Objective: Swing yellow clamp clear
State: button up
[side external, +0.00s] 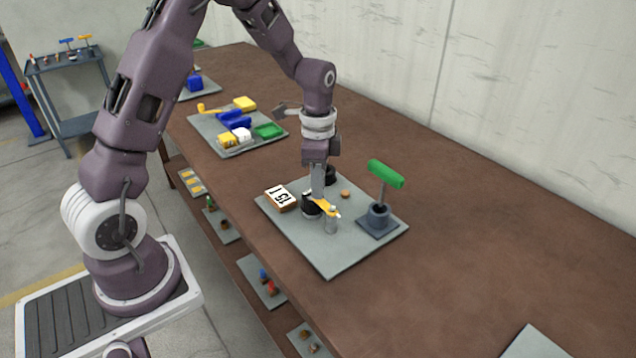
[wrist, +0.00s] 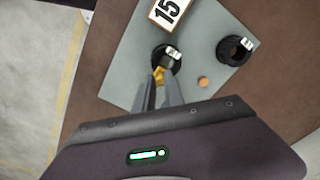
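The yellow clamp (side external: 327,208) is a small bar on the grey plate, between a black round piece (side external: 309,206) and a short grey post (side external: 331,224). My gripper (side external: 317,194) points down over its near end. In the wrist view, a bit of the yellow clamp (wrist: 158,74) shows between my fingertips (wrist: 159,82), beside a labelled black ring (wrist: 167,57). The fingers sit close around it, but I cannot tell whether they grip it. They hide much of the clamp.
A parts tray (side external: 205,122) lies farther back.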

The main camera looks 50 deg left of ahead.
grip_shut()
jog(key=s+d+n, duration=0.5)
jog(key=n, duration=1.3)
dwell(0.7)
jog(key=o, duration=0.7)
grip_release()
jog(key=shift+o, duration=0.2)
jog(key=shift+r, duration=0.15)
